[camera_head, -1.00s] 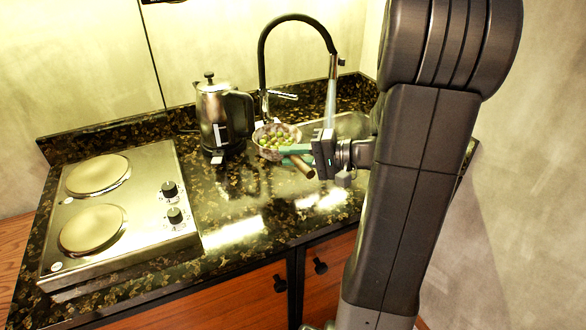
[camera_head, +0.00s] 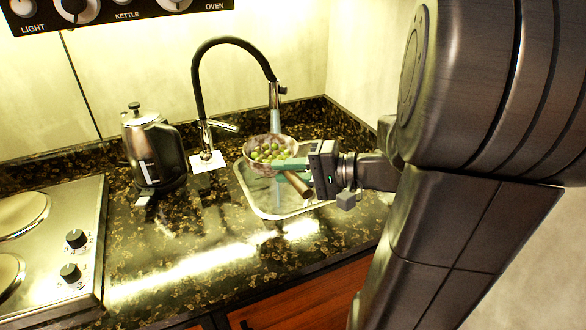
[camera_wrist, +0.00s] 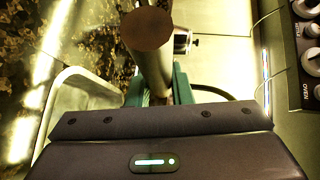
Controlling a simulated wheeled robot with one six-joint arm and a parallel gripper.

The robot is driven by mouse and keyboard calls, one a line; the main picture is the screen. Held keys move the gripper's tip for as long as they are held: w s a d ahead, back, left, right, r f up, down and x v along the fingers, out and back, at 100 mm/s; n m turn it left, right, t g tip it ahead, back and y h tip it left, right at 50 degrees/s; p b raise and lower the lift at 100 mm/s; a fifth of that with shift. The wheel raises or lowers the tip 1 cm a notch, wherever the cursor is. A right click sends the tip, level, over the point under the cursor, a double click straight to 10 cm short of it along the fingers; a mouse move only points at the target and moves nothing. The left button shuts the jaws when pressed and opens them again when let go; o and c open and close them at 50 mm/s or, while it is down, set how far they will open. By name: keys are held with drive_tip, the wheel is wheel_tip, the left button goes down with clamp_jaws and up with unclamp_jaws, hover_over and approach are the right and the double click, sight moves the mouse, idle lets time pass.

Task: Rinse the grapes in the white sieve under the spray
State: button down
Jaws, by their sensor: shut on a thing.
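The black hose tap (camera_head: 200,85) arches over from the left. Its spray head (camera_head: 275,105) hangs just above and behind the grapes. The bowl and grapes are hidden in the wrist view.
A steel kettle (camera_head: 150,150) stands on the dark counter (camera_head: 185,240) left of the tap. A two-plate hob (camera_head: 70,225) is at the far left. The counter in front of the sink is clear. A wall corner is behind the sink.

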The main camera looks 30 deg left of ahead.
sight(293, 150)
drive_tip(key=shift+w+a+f, duration=0.4)
drive_tip(key=shift+w+a, duration=0.3)
drive_tip(key=shift+w, duration=1)
drive_tip(key=shift+w+a+f, duration=0.35)
drive_tip(key=shift+w+a, duration=0.3)
drive_tip(key=shift+w, duration=1.1)
drive_tip(key=shift+w+a+f, duration=0.4)
drive_tip(key=shift+w+a, duration=0.3)
drive_tip(key=shift+w, duration=1)
drive_tip(key=shift+w+a+f+b, duration=0.15)
drive_tip(key=shift+w+a, duration=0.15)
drive_tip(key=shift+w, duration=0.4)
drive_tip(key=shift+w+a+f+b, duration=0.15)
drive_tip(key=shift+w+a, duration=0.1)
drive_tip(key=shift+w, duration=0.4)
drive_tip(key=shift+r, duration=0.1)
drive_tip(key=shift+d, duration=0.1)
drive_tip(key=shift+w+d, duration=0.25)
drive_tip(key=shift+d, duration=0.2)
drive_tip(key=shift+a, duration=0.1)
drive_tip(key=shift+s+a+b, duration=0.25)
drive_tip(key=shift+a+b, duration=0.15)
drive_tip(key=shift+a, duration=0.05)
drive_tip(key=shift+s, duration=0.15)
